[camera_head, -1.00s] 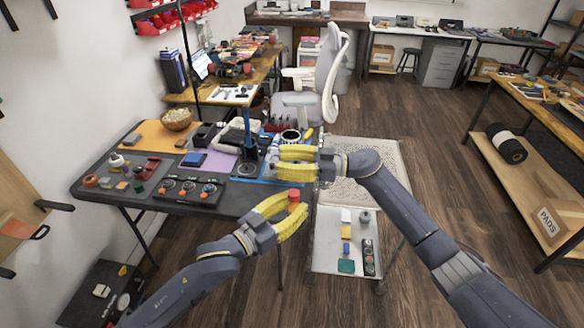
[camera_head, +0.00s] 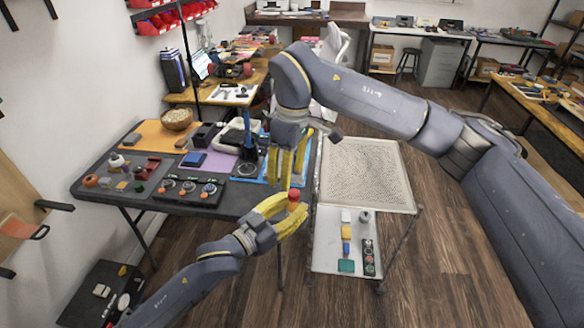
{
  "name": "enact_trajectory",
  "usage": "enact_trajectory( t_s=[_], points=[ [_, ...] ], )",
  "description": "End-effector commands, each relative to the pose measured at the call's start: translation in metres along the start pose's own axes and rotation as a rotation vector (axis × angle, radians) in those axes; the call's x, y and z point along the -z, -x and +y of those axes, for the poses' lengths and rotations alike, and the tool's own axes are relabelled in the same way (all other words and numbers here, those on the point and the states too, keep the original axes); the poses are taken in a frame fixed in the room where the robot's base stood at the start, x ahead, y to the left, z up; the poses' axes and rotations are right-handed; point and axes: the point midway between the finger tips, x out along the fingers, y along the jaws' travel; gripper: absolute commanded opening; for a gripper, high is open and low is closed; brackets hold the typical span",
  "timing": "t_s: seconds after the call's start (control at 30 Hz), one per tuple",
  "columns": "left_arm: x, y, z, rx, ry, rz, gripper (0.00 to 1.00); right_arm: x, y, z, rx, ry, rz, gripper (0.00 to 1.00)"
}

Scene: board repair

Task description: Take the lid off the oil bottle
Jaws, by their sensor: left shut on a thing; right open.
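My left gripper (camera_head: 286,211) comes in from the lower left in front of the table's right edge. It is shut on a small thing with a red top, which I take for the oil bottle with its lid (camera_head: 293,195). The yellow fingers hide most of its body, so only the red top shows clearly. My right gripper (camera_head: 287,177) hangs above it, pointing down and open. Its fingers are just above and slightly left of the red top, and I cannot tell whether they touch it.
The dark table (camera_head: 237,201) carries small parts, a knob panel and a wooden bowl (camera_head: 176,119). A wheeled cart (camera_head: 330,222) with a perforated top stands to the right, with small items on its lower shelf. Open floor lies right of the cart.

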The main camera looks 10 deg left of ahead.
Motion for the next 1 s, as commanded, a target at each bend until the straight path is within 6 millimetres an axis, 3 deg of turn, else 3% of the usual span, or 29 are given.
enact_trajectory(
  t_s=[0.13,0.3,0.7,1.0],
  points=[
    [0.0,0.0,0.0,0.0,0.0,0.001,0.0,-0.007,0.009,0.003,-0.073,-0.076,-0.045,0.43],
    [0.0,0.0,0.0,0.0,0.0,0.001,0.0,-0.011,0.006,0.005,-0.103,-0.115,-0.065,0.43],
    [0.0,0.0,0.0,0.0,0.0,0.001,0.0,-0.015,-0.041,0.01,-0.103,-0.119,-0.066,0.43],
    [0.0,0.0,0.0,0.0,0.0,0.001,0.0,-0.016,-0.063,0.013,-0.104,-0.118,-0.064,0.43]
  ],
)
